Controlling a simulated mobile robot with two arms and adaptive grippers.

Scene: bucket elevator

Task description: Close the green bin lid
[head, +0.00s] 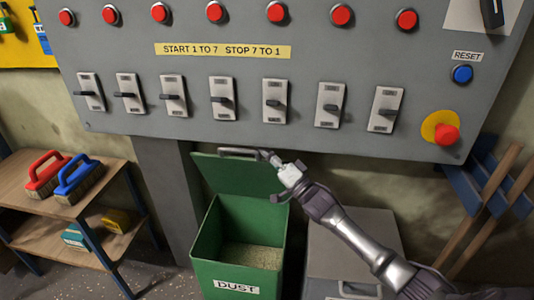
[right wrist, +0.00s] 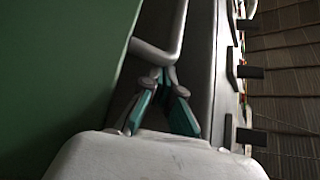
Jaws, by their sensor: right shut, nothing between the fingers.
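The green bin (head: 210,264) stands on the floor below the control panel, with a white DUST label on its front and pale grainy material inside. Its green lid (head: 236,178) is open and stands up at the back of the bin; it fills the left of the right wrist view (right wrist: 60,70). A grey bar handle (head: 238,151) runs along the lid's top edge. My right gripper (head: 274,160) is shut and empty at the lid's upper right corner, close to the handle's end. In the right wrist view its fingertips (right wrist: 165,76) are close to the handle (right wrist: 158,50); I cannot tell whether they touch. My left gripper is not in view.
The grey control panel (head: 330,55) with switches and red buttons hangs just above the lid. A grey box (head: 352,235) stands right of the bin. A wooden shelf (head: 40,212) with red and blue brushes is at left. Wooden handles (head: 490,205) lean at right.

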